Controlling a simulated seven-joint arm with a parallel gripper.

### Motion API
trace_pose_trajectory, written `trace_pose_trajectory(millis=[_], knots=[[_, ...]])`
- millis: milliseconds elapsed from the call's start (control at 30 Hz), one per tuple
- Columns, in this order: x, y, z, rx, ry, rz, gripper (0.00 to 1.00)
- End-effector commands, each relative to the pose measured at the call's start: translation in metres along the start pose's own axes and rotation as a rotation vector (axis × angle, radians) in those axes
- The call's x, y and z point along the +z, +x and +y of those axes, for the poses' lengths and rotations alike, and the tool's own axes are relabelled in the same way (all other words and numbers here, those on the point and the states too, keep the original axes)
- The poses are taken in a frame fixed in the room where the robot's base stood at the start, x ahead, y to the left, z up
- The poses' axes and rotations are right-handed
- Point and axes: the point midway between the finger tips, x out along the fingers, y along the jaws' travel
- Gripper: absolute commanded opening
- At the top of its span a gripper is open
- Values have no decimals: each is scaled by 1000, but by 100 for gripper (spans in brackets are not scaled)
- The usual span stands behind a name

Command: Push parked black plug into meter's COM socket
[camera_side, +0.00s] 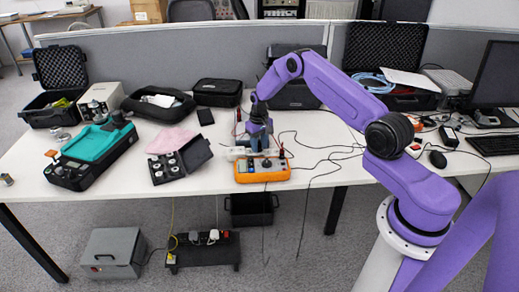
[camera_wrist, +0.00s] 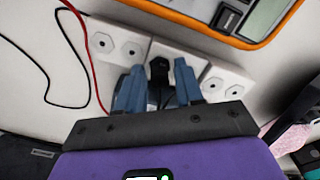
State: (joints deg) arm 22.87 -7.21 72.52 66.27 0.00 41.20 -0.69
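The black plug (camera_wrist: 159,68) stands between my gripper's two blue-grey fingers in the wrist view, at a white block of sockets (camera_wrist: 115,42). My gripper (camera_wrist: 160,82) straddles the plug closely; whether the fingers press on it cannot be told. The plug's lower end is hidden. The orange meter (camera_side: 263,172) lies near the table's front edge in the side view, and its orange edge (camera_wrist: 247,44) shows at the top right of the wrist view. My gripper (camera_side: 258,142) points down just behind the meter. The COM socket cannot be made out.
A red lead and a black lead (camera_wrist: 52,87) lie left of the block in the wrist view. Loose black cables (camera_side: 318,160) lie right of the meter in the side view. An open black case (camera_side: 190,160) and a teal-topped device (camera_side: 95,150) stand to the left.

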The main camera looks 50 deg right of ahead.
Motion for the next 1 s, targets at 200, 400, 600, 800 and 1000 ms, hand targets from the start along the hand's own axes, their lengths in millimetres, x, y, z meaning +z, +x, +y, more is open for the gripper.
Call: trace_pose_trajectory(millis=[200, 400, 600, 800, 1000], knots=[[0, 0, 0, 0, 0, 0, 0], [0, -1, 0, 0, 0, 0, 0], [0, -4, 0, 0, 0, 0, 0], [0, -5, 0, 0, 0, -1, 0], [0, -7, 0, 0, 0, 0, 0]])
